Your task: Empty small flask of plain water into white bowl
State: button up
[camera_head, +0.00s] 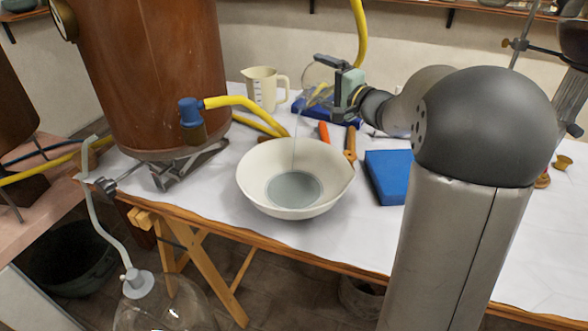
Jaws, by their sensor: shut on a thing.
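The white bowl (257,184) stands on the white-covered table near its front edge, with a pool of clear water in its bottom. My gripper (333,88) is above and behind the bowl's right side, shut on the small clear flask (317,74). The flask is tilted, with its lower end toward the bowl. A thin stream of water falls from it into the bowl. The flask's outline is faint and partly hidden by my gripper, so I cannot tell how much water is in it.
A beige measuring jug (262,90) stands behind the bowl. A blue block (388,176) and orange-handled tools (350,142) lie to the right. A large copper vessel (150,75) with a yellow hose (240,101) is at left. The table's right front is clear.

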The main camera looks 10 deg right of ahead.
aim_at(323, 71)
jog(key=shift+s+a+r+n+t+y+b, duration=0.15)
jog(key=shift+r+n+b, duration=0.2)
jog(key=shift+b, duration=0.6)
jog(key=shift+s+r+n+t+y+b, duration=0.15)
jog(key=shift+r+n+b, duration=0.25)
jog(key=shift+b, duration=0.55)
jog(key=shift+a+r+n+t+b, duration=0.1)
jog(key=shift+r+n+t+b, duration=0.2)
jog(key=shift+b, duration=0.65)
dwell(1.9)
jog(key=shift+s+a+r+n+b, duration=0.1)
jog(key=shift+n+b, duration=0.25)
jog(key=shift+b, duration=0.5)
jog(key=shift+s+r+n+b, duration=0.1)
jog(key=shift+r+n+b, duration=0.15)
jog(key=shift+b, duration=0.4)
jog(key=shift+a+r, duration=0.1)
jog(key=shift+r, duration=0.15)
